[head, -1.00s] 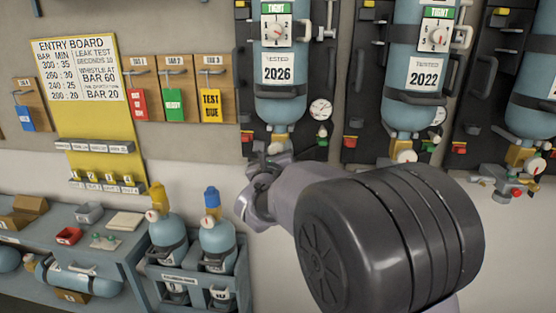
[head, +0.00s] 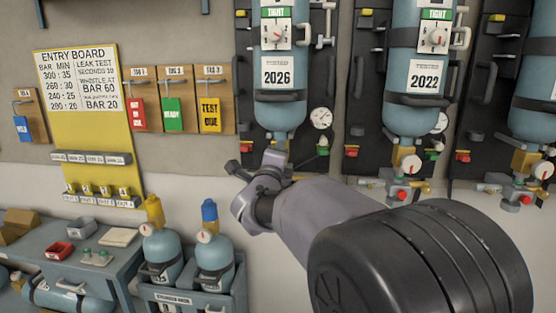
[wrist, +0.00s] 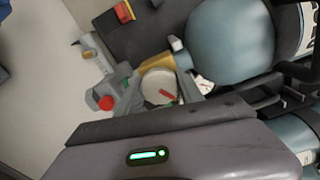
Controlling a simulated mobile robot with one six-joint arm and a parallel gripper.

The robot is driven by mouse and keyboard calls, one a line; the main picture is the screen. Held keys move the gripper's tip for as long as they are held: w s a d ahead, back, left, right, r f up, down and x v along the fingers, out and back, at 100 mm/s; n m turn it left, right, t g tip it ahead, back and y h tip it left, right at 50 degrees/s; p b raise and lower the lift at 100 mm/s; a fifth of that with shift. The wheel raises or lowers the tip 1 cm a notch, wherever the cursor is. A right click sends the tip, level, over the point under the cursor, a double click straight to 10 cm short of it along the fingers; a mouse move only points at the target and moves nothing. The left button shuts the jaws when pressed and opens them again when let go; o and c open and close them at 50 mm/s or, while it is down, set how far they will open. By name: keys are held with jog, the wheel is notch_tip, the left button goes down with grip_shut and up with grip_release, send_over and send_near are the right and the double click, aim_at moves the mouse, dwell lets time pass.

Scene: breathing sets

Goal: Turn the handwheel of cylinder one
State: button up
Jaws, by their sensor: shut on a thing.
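Cylinder one (head: 281,110) is the leftmost large blue cylinder on the wall, tagged 2026, with a TIGHT plate above. My gripper (head: 262,172) is at its lower end and hides most of its valve in the head view. In the wrist view, a pale round disc with a red mark (wrist: 158,87), which looks like the handwheel, sits below a brass neck (wrist: 153,62). My gripper (wrist: 160,92) has its grey fingers on either side of this disc and is shut on it. The exact contact is partly hidden.
A second cylinder (head: 417,75), tagged 2022, hangs to the right, its valve fittings jutting out below. A bench (head: 120,262) with small cylinders stands lower left. Bare wall lies left of the gripper.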

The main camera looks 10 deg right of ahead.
jog(key=n+p, duration=0.1)
jog(key=n, duration=0.5)
jog(key=shift+r, duration=0.1)
jog(key=n+p, duration=0.2)
jog(key=n, duration=0.4)
jog(key=shift+n+p, duration=0.4)
jog(key=n+p, duration=0.3)
jog(key=n, duration=0.3)
jog(key=shift+r, duration=0.1)
jog(key=n+p, duration=0.3)
jog(key=n, duration=0.2)
jog(key=shift+a+n, duration=0.1)
jog(key=shift+n, duration=0.3)
jog(key=n+p, duration=0.2)
jog(key=n, duration=0.3)
jog(key=shift+n+p, duration=0.3)
jog(key=shift+p, duration=0.1)
jog(key=n+p, duration=0.3)
jog(key=n, duration=0.3)
jog(key=n+p, duration=0.3)
jog(key=n, duration=0.2)
jog(key=shift+n, duration=0.3)
jog(key=n+p, duration=0.3)
jog(key=n, duration=0.2)
jog(key=shift+f, duration=0.2)
jog(key=shift+n, duration=0.4)
